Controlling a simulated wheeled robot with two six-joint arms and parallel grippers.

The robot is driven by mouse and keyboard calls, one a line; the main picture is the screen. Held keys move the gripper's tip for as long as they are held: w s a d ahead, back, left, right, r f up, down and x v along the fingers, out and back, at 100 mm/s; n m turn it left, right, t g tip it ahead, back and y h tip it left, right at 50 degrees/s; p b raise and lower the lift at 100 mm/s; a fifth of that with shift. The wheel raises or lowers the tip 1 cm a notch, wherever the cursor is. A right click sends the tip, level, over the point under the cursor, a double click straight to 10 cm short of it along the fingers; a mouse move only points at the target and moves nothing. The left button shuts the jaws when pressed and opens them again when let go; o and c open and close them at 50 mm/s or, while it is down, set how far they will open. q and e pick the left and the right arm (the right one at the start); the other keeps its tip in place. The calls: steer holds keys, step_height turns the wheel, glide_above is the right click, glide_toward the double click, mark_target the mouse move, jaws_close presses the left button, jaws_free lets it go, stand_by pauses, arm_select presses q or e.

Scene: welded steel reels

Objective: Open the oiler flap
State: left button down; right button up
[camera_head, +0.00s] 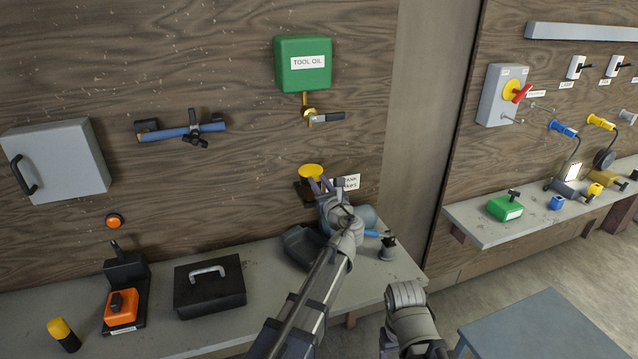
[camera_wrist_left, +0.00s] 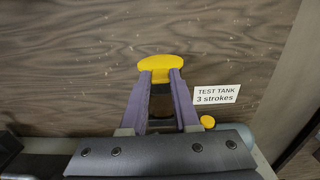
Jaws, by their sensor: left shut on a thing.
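A yellow rounded piece (camera_head: 311,170), which I take for the oiler flap, sits on a dark bracket on the wooden wall, below the green TOOL OIL box (camera_head: 303,62). It also shows in the left wrist view (camera_wrist_left: 160,66), left of the TEST TANK 3 strokes label (camera_wrist_left: 216,94). My left gripper (camera_head: 320,184) reaches up to it. In the left wrist view its purple fingers (camera_wrist_left: 161,74) are shut on the yellow piece's lower edge. My gripper hides part of the bracket below. My right gripper is not in view.
A brass valve with a dark lever (camera_head: 322,117) hangs below the green box. A dark tray (camera_head: 302,247) and a blue-grey cylinder lie around my left wrist.

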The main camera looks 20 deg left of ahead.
mark_target(314, 175)
arm_select(q)
steer(key=n, duration=0.1)
steer(key=r+n+p, duration=0.1)
steer(key=n, duration=0.1)
steer(key=shift+s+a+r+n, duration=0.15)
steer(key=shift+a+r+n, duration=0.05)
steer(key=shift+r+n, duration=0.1)
steer(key=n, duration=0.1)
steer(key=n+p, duration=0.1)
steer(key=n, duration=0.1)
steer(key=r+n, duration=0.1)
steer(key=shift+s+a+r+n+p, duration=0.1)
steer(key=shift+s+a+n+p, duration=0.2)
steer(key=shift+a+p, duration=0.1)
steer(key=shift+s+a+r+n+p, duration=0.15)
steer(key=shift+s+a+n, duration=0.2)
steer(key=shift+n, duration=1.1)
steer(key=shift+s+a+r+n+p, duration=0.2)
steer(key=shift+a+n, duration=0.3)
steer(key=shift+n, duration=1)
steer(key=shift+s+a+r+n+p, duration=0.1)
steer(key=shift+s+a+n, duration=0.25)
steer(key=shift+n, duration=1.1)
steer(key=shift+a, duration=0.1)
steer(key=c, duration=0.6)
jaws_free()
steer(key=shift+c, duration=0.2)
